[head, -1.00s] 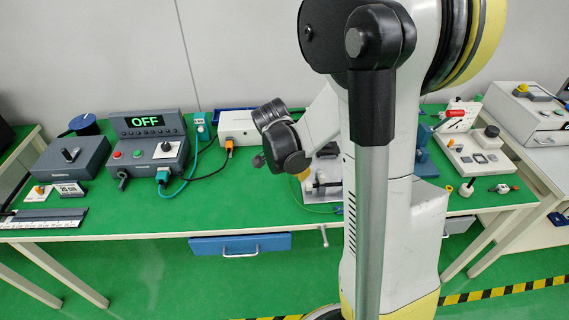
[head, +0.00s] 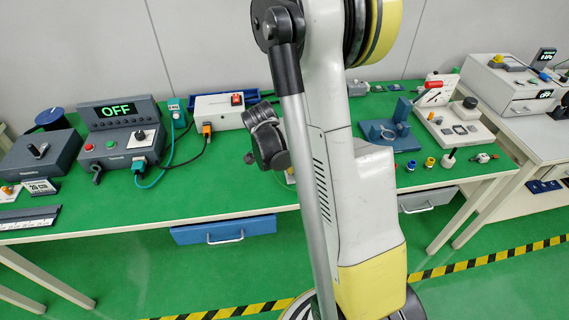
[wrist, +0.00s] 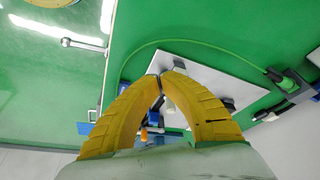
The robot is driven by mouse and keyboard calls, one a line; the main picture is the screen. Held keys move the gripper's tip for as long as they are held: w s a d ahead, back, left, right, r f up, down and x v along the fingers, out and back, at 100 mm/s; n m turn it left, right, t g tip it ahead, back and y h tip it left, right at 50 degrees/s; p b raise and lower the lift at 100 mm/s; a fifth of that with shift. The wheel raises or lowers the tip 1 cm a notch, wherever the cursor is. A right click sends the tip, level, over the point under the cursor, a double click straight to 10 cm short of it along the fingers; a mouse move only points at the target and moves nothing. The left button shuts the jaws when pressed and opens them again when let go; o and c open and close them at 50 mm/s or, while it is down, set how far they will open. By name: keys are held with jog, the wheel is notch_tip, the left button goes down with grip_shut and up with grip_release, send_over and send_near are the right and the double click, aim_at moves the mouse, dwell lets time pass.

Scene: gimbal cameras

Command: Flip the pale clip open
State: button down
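My gripper (wrist: 160,79) shows in the wrist view as two yellow fingers whose tips come together, with nothing clearly held between them. It is over a pale grey plate (wrist: 212,78). A small white block (wrist: 170,106) shows between the fingers, and a dark part (wrist: 229,104) shows beside the right finger. I cannot tell which part is the pale clip or whether it is open; the fingers cover part of the plate. In the head view my arm hides the gripper and the plate.
A green cable (wrist: 186,40) curves to a green and black connector (wrist: 288,82). In the head view, a grey console reading OFF (head: 121,150) and a white switch box (head: 219,111) stand left of my arm. A blue fixture (head: 385,134) and a white panel (head: 449,130) stand right.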

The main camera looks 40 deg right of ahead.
jog(key=d, duration=0.1)
jog(key=d+f+b, duration=0.1)
jog(key=d, duration=0.1)
jog(key=shift+d, duration=0.25)
jog(key=shift+w+d, duration=0.1)
jog(key=shift+d, duration=0.35)
jog(key=shift+s+d+n, duration=0.2)
jog(key=shift+n, duration=0.2)
jog(key=shift+s+d, duration=0.1)
jog(key=shift+s, duration=0.05)
jog(key=shift+s+d+n+t+b, duration=0.3)
jog(key=shift+n+t, duration=0.1)
jog(key=shift+n, duration=0.3)
jog(key=shift+d, duration=0.1)
